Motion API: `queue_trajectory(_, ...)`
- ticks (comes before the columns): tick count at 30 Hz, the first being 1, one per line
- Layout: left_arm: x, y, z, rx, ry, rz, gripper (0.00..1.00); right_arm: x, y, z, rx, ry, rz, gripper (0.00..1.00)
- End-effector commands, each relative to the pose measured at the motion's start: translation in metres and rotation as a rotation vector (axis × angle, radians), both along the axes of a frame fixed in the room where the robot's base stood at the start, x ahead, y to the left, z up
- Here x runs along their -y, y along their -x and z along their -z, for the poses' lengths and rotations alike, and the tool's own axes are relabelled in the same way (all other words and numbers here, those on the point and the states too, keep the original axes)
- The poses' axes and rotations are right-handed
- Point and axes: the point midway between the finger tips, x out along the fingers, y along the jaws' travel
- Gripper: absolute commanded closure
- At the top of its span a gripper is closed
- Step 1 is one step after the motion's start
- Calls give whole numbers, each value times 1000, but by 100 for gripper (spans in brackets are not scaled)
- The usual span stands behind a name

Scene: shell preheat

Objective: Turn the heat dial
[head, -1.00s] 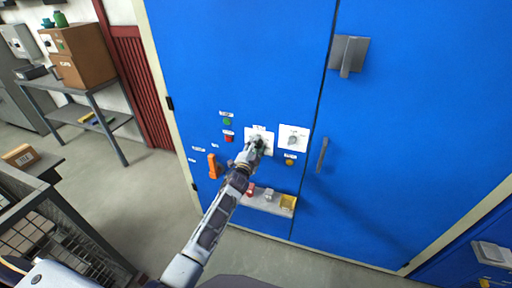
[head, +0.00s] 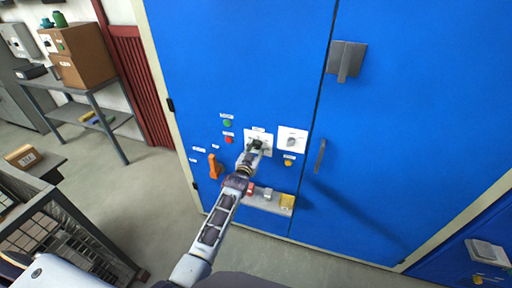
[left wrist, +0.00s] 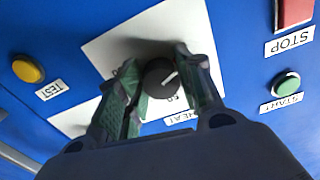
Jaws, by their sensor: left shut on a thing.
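The heat dial (left wrist: 160,77) is a round black knob with a white pointer line, on a white plate (left wrist: 118,47) marked HEAT in the left wrist view. My left gripper (left wrist: 160,85) has its green-padded fingers on both sides of the dial, shut on it. In the head view, my left gripper (head: 256,146) is at the left white plate of the blue cabinet and hides most of the dial. My right gripper is not in view.
The blue cabinet (head: 240,60) also bears a second dial (head: 292,142), a green button (head: 227,124), a red button (head: 228,140), a yellow button (head: 288,163) and an orange handle (head: 214,166). A small shelf (head: 260,202) juts out below.

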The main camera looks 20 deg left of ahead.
Motion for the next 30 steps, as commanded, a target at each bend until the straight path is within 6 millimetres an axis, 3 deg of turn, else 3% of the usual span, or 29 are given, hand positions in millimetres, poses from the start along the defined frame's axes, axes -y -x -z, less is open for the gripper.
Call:
queue_trajectory(5,0,1,3,-10,91,-1,88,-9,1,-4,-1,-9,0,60)
queue_trajectory(23,1,1,4,-12,148,0,88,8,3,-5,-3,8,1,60)
queue_trajectory(24,1,1,4,-12,148,0,60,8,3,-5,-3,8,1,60)
queue_trajectory(28,1,1,3,-10,147,0,43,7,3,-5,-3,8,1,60)
queue_trajectory(30,1,1,2,-9,146,1,43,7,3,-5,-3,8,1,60)
